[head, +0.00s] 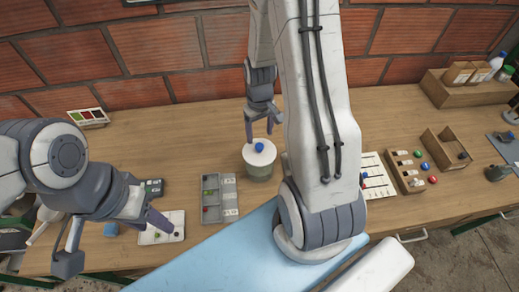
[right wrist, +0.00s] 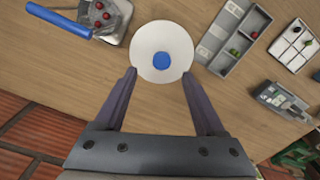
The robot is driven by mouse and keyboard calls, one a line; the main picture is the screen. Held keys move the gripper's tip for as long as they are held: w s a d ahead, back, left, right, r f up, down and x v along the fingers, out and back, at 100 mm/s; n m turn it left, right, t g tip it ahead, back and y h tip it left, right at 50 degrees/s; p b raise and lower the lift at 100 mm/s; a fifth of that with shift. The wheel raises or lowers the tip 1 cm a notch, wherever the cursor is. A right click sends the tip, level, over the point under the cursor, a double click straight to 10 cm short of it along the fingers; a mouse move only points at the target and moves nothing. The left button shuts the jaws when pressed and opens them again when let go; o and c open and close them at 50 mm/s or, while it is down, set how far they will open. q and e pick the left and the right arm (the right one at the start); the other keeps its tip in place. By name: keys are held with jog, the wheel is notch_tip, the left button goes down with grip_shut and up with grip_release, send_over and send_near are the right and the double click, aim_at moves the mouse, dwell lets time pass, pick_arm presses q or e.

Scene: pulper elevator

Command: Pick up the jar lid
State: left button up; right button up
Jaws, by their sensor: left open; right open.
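The jar lid (head: 270,156) is a white round disc with a blue knob in its middle. It sits on top of a greenish jar (head: 260,173) on the wooden table. The lid also shows in the right wrist view (right wrist: 145,66), where the jar is hidden beneath it. My right gripper (head: 262,128) is open and empty above the lid, pointing down at it. In the right wrist view its fingers (right wrist: 159,75) stand on either side of the lid's near edge, with the knob just beyond the fingertips. My left gripper (head: 112,245) is open and empty at the left front.
A grey compartment tray (head: 231,209) and a white sectioned tray (head: 175,237) lie left of the jar. A blue cube (head: 110,230) is near my left gripper. Wooden boxes (head: 445,146) stand at the right. A brick wall (head: 200,45) closes the back.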

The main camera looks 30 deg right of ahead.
aim_at(260, 145)
jog(key=shift+s+f, duration=0.1)
jog(key=shift+f, duration=0.25)
notch_tip(260, 145, down, 3)
jog(key=shift+a+f+p, duration=0.1)
jog(key=shift+a+p, duration=0.05)
jog(key=shift+p, duration=0.75)
jog(key=shift+f, duration=0.55)
grip_shut()
